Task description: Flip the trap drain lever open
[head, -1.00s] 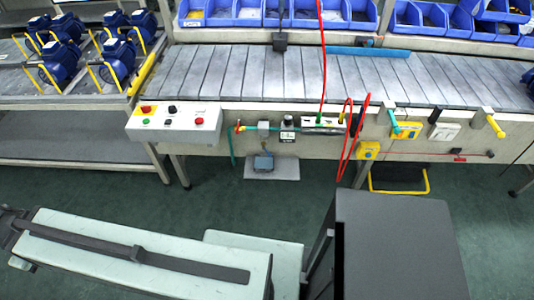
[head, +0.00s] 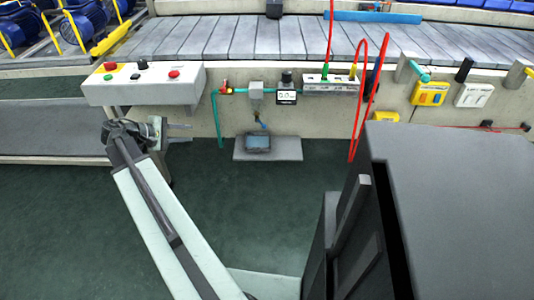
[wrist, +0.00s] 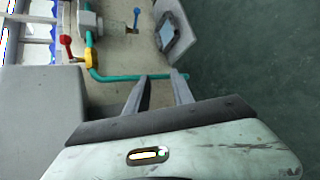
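A grey box-shaped trap body (head: 256,90) sits on the teal air line on the bench front in the head view. A small blue lever (head: 262,125) hangs below it, above a drip pan. The blue lever (wrist: 136,17) also shows near the top of the wrist view, beside a thin fitting. A yellow valve (wrist: 92,57) with a red handle (wrist: 67,45) is on the same line, left of the trap. My gripper (head: 189,132) is open and empty, left of the teal drop pipe (head: 217,122). In the wrist view its fingertips (wrist: 160,76) appear near this pipe; contact cannot be told.
A white control box (head: 147,85) with buttons juts out above my gripper. A dark pan (head: 257,142) on a grey plate lies below the trap. A regulator (head: 286,88) and a manifold (head: 330,86) with red hoses (head: 360,110) are to the right.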

